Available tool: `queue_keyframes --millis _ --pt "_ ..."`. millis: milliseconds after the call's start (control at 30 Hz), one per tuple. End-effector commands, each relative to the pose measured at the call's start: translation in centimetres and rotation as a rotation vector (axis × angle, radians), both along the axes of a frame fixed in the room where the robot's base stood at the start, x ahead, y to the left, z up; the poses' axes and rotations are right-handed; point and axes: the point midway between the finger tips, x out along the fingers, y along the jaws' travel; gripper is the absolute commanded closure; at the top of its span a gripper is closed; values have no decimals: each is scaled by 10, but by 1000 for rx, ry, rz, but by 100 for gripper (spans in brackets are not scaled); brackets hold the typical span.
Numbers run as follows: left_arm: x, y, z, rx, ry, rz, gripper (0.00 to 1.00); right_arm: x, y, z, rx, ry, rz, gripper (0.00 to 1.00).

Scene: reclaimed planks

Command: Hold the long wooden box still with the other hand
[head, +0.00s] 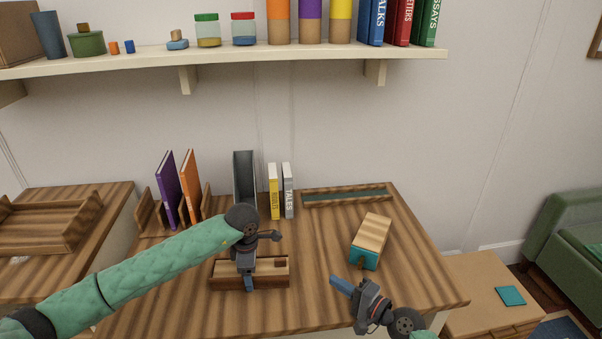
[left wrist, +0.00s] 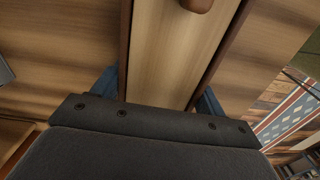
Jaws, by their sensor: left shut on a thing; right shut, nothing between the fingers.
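The long wooden box (head: 272,282) lies crosswise near the front of the plank desk in the head view. My left gripper (head: 249,282) reaches down over its middle and is shut on it. In the left wrist view the box (left wrist: 172,50) runs between the two blue fingers, with a pale panel between darker side walls and a brown knob (left wrist: 197,4) at the top edge. My right gripper (head: 342,285) is shut and empty, to the right of the box and apart from it, over the desk's front right part.
A wooden block-shaped box with a teal end (head: 370,242) stands right of centre. Books (head: 181,190), a grey holder (head: 244,178) and a shallow tray (head: 346,197) line the back. A shelf (head: 220,56) hangs above. The desk between the long box and right gripper is clear.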

Motion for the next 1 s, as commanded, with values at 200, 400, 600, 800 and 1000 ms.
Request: queue_keyframes --millis 200,400,600,800,1000 --pt "0 0 0 0 0 0 0 0 0 0 0 0 0 100" --pt "0 0 0 0 0 0 0 0 0 0 0 0 0 100" --pt "1 0 13 1 -2 0 0 0 0 4 0 0 0 100" --pt "0 0 37 0 -2 0 0 0 0 8 0 0 0 100" --pt "1 0 60 1 -1 0 0 0 0 12 0 0 0 100"
